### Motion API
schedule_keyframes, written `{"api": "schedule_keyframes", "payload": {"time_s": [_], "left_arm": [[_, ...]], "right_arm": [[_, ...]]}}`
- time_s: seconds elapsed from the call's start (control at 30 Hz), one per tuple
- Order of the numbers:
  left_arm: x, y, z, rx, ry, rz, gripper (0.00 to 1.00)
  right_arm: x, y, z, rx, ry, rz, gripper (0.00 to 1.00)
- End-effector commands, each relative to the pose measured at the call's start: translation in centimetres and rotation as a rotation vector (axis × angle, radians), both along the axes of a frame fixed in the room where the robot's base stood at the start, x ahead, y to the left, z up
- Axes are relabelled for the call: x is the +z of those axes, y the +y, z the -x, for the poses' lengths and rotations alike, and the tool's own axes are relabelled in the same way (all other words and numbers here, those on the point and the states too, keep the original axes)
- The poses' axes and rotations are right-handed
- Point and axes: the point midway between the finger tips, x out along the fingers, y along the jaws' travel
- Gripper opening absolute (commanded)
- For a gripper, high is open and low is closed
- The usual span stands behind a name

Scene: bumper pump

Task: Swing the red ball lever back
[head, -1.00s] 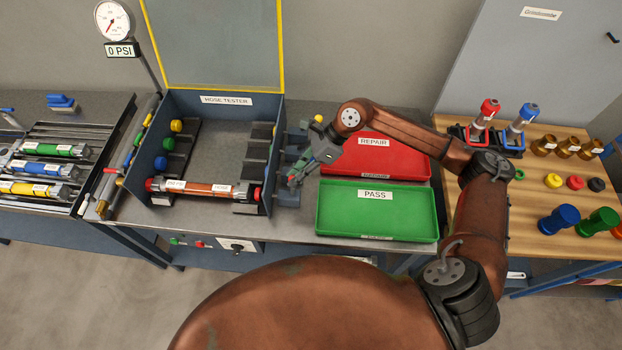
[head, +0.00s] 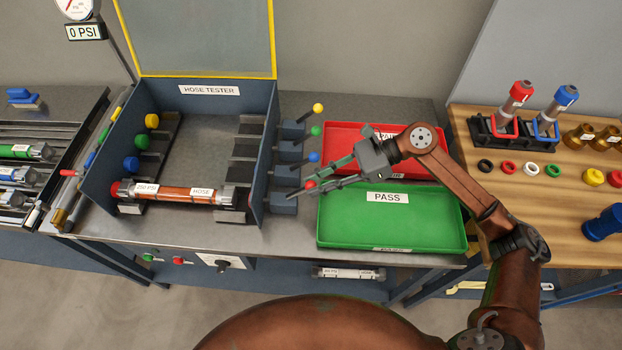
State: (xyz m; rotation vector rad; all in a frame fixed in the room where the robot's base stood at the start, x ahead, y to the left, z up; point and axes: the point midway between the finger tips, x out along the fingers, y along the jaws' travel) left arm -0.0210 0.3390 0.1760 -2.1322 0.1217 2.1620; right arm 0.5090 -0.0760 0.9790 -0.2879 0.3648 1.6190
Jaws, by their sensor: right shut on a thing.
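The red ball lever (head: 310,185) is the front one in a row of levers on the right side of the hose tester (head: 209,90). It leans out to the right, much like the others. My right gripper (head: 313,184) is shut on the red ball lever at its ball, coming in from the right, and partly hides it. The yellow (head: 318,108), green (head: 316,131) and blue (head: 314,157) ball levers stand behind it. An orange-brown hose (head: 175,192) lies across the tester's front. My left gripper is not in view.
The red repair tray (head: 345,134) and green pass tray (head: 390,225) lie right of the levers, under my right arm. The tester's clear lid (head: 195,35) stands open. The gauge display (head: 86,31) reads 0 PSI. A wooden table with fittings (head: 530,210) is at the right.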

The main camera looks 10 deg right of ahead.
Motion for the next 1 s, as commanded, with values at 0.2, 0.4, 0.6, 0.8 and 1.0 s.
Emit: {"api": "schedule_keyframes", "payload": {"time_s": [0.2,0.4,0.6,0.8,1.0], "left_arm": [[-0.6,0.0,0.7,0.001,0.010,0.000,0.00],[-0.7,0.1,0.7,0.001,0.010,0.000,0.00],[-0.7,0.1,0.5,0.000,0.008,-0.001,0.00],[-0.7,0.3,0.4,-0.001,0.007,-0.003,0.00],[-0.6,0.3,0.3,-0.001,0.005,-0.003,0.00]], "right_arm": [[-1.2,-1.4,0.1,-0.020,0.004,0.013,0.00],[-1.3,-1.8,0.3,-0.023,0.007,0.014,0.00],[-1.4,-1.9,0.3,-0.022,0.010,0.017,0.00],[-1.3,-1.8,0.3,-0.021,0.009,0.015,0.28],[-0.9,-1.5,0.3,-0.017,0.005,0.008,0.28]]}}
